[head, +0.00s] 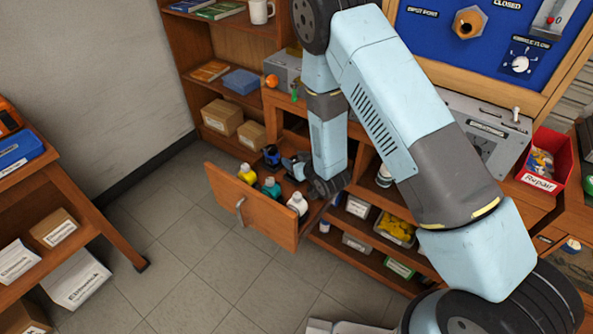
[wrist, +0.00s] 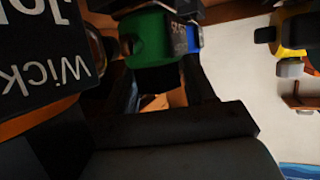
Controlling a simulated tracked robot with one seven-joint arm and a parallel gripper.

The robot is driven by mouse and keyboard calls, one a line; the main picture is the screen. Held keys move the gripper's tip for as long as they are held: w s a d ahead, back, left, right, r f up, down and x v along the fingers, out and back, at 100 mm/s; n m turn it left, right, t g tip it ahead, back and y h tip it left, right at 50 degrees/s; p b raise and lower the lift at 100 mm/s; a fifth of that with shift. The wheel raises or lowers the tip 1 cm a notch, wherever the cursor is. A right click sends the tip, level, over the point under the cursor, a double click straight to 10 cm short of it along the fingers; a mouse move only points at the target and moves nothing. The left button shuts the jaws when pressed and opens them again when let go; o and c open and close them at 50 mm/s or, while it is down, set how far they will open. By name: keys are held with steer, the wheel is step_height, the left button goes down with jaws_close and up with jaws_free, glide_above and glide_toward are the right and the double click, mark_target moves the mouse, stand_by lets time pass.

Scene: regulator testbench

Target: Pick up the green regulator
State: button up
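In the wrist view, the green regulator (wrist: 152,40) has black fittings and sits at the far end of my gripper (wrist: 162,75). The dark fingers stand apart, with the green body at their tips. Whether they press on it is unclear. In the head view, my gripper (head: 292,166) reaches left from the arm's end, low over the open drawer (head: 252,208). The green regulator cannot be made out there; the gripper and arm cover that spot.
A blue part (wrist: 195,38) is close behind the green one. A yellow and black item (wrist: 293,35) is at right, and a black box with white lettering (wrist: 45,50) is close at left.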

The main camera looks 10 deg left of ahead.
jaws_close()
stand_by(0.6)
